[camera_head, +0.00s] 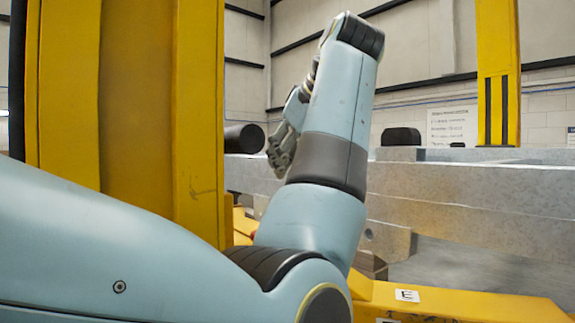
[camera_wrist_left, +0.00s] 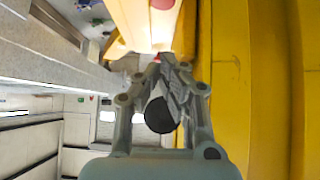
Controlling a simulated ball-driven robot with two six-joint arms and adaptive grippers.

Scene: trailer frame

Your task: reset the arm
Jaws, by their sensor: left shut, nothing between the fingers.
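My left arm reaches in from the left in the head view, bends at the elbow and rises up the middle. Its gripper (camera_head: 281,150) hangs beside the forearm, partly hidden by it, in front of the yellow post's right side. In the left wrist view the gripper's fingers (camera_wrist_left: 168,68) are drawn together with nothing held between them. A yellow surface stands close along the right of that view. My right gripper is in neither view.
A thick yellow post (camera_head: 160,110) stands left of the gripper. A dark cylinder end (camera_head: 244,138) is close to the fingers. A grey beam (camera_head: 470,195) runs across the right, above a yellow frame member (camera_head: 450,302). Another yellow post (camera_head: 497,70) stands farther back.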

